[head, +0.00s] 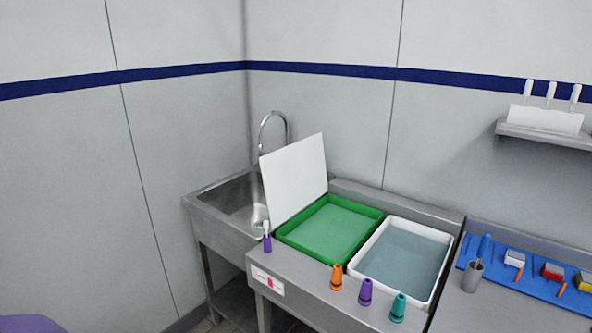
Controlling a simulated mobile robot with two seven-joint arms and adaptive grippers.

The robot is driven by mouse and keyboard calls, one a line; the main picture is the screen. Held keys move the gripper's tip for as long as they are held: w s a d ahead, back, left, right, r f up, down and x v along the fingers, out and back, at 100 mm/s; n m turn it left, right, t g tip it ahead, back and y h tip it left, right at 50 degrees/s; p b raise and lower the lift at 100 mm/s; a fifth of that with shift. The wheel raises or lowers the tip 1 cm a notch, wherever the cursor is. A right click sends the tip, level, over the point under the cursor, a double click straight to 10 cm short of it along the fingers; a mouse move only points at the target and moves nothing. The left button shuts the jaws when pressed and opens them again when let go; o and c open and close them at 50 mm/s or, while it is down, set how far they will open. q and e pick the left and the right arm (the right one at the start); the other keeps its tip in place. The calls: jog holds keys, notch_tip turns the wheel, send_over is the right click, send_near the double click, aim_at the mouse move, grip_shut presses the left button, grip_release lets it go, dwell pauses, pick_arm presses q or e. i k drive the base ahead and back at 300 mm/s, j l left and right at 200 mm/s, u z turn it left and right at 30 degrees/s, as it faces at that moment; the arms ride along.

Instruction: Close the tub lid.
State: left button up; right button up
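A green tub (285,239) sits in the steel bench, with pale green contents or floor inside. Its white lid (294,178) stands up, tilted open, along the tub's left side. The lid hides part of the sink and the foot of the tap behind it. Neither of my grippers shows in the head view.
A white tub (428,302) with grey-blue contents stands right of the green one. A small purple-based item (267,242) stands by the lid's lower corner. A tap (272,117) rises behind the lid.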

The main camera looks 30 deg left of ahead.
aim_at(294, 176)
jog(key=i+j+z, duration=0.15)
jog(key=j+z, duration=0.15)
jog(key=j, duration=1.3)
jog(key=j+z, duration=0.25)
jog(key=j, duration=1.4)
